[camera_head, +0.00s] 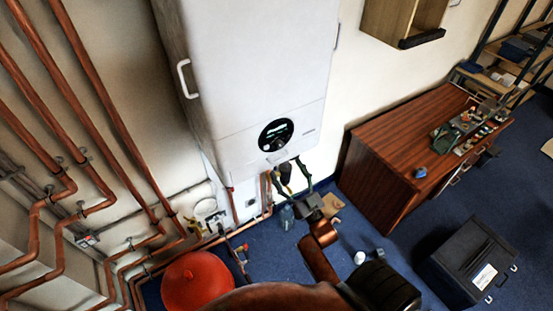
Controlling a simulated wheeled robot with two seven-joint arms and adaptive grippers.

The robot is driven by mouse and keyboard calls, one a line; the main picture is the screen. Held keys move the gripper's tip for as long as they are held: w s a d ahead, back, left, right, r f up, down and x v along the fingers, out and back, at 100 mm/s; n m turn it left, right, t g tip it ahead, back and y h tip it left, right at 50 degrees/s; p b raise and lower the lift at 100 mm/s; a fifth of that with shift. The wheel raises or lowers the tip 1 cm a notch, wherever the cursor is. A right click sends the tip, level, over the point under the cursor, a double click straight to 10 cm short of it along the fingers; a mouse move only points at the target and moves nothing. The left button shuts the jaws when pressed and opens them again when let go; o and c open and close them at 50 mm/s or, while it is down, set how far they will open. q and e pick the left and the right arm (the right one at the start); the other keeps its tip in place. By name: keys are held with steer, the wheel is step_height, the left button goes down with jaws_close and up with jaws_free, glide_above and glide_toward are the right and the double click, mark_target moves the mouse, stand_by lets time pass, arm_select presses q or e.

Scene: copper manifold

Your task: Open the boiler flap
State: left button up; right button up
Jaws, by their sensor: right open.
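The white boiler (255,55) hangs on the wall at top centre. Its lower front panel, which looks like the flap (237,148), is below a thin seam and carries a round black dial with a small display (276,134). The panel looks closed. My right gripper (289,172) is just under the boiler's bottom edge, its greenish fingers spread and pointing up. A dark part shows between the fingers; I cannot tell whether they touch it or the boiler. My right arm comes up from the bottom. My left gripper is not in view.
Copper pipes (75,50) run along the left wall and below the boiler. A red round vessel (197,284) stands at bottom left. A wooden cabinet (385,150) with tools on top is at right, and a black case (468,262) lies on the blue floor.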

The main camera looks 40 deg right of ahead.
steer(key=p+x, duration=0.1)
steer(key=x, duration=0.4)
steer(key=shift+c, duration=0.7)
